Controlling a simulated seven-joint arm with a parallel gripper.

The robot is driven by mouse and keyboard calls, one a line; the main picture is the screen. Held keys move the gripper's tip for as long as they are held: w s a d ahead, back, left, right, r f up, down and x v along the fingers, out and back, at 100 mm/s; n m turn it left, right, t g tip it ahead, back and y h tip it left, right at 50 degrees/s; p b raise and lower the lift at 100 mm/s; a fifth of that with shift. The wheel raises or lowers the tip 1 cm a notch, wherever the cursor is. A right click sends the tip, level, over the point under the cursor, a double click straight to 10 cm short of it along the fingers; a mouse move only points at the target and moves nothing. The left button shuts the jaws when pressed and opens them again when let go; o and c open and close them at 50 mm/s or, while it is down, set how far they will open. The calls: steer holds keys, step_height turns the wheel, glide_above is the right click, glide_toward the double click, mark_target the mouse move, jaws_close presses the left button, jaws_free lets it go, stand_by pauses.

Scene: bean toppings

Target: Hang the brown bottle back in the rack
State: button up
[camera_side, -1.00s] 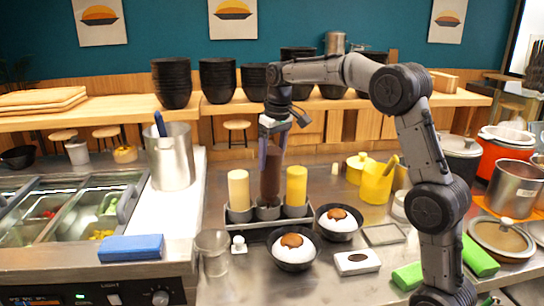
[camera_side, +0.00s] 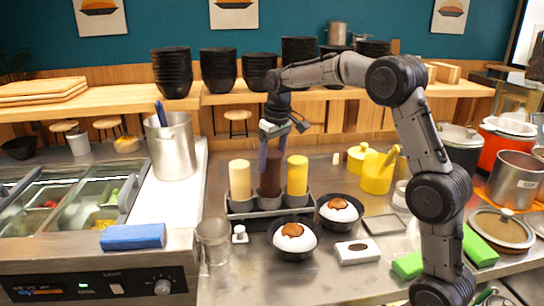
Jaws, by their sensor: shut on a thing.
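The brown bottle (camera_side: 271,180) stands upright at the middle place of the grey rack (camera_side: 240,214), between a cream bottle (camera_side: 240,180) and a yellow bottle (camera_side: 297,176). Its lower end meets the middle holder and appears to be inside it. My gripper (camera_side: 272,158) points down from above and is shut on the upper part of the brown bottle. The fingers partly hide the bottle's upper part. How deep the bottle sits in the holder is hidden by the holder's front wall.
Two black bowls of rice with brown topping (camera_side: 293,257) (camera_side: 325,220) stand close to the rack's front and right. A clear cup (camera_side: 213,245) stands at front left. A tall steel pot (camera_side: 171,153) is behind left. A yellow pot (camera_side: 376,177) stands at right.

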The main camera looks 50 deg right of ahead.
stand_by(0.4)
steer(key=shift+f, duration=0.55)
steer(key=o, duration=0.8)
steer(key=shift+f, duration=0.1)
steer(key=shift+r, duration=3.75)
steer(key=shift+a, duration=0.1)
